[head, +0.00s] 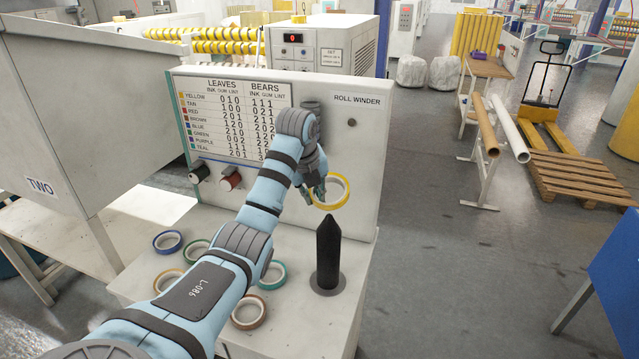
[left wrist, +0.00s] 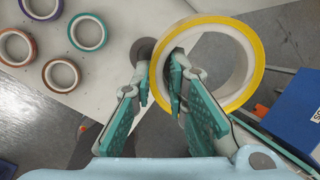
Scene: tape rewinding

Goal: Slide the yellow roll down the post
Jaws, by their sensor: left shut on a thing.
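The yellow roll (head: 345,193) is held in the air by my left gripper (head: 314,190), above and behind the tip of the dark pointed post (head: 328,256) in the head view. In the left wrist view, my left gripper (left wrist: 160,76) is shut on the near rim of the yellow roll (left wrist: 258,70), one finger inside the ring and one outside. A grey round part of the post (left wrist: 143,49) shows just left of the ring there, so the roll is not around the post. My right gripper is in neither view.
Blue (head: 168,232), green, tan, teal (head: 281,277) and brown (head: 249,327) rolls lie on the bench left of the post. The roll winder panel (head: 350,150) stands behind it. The bench top right around the post is clear.

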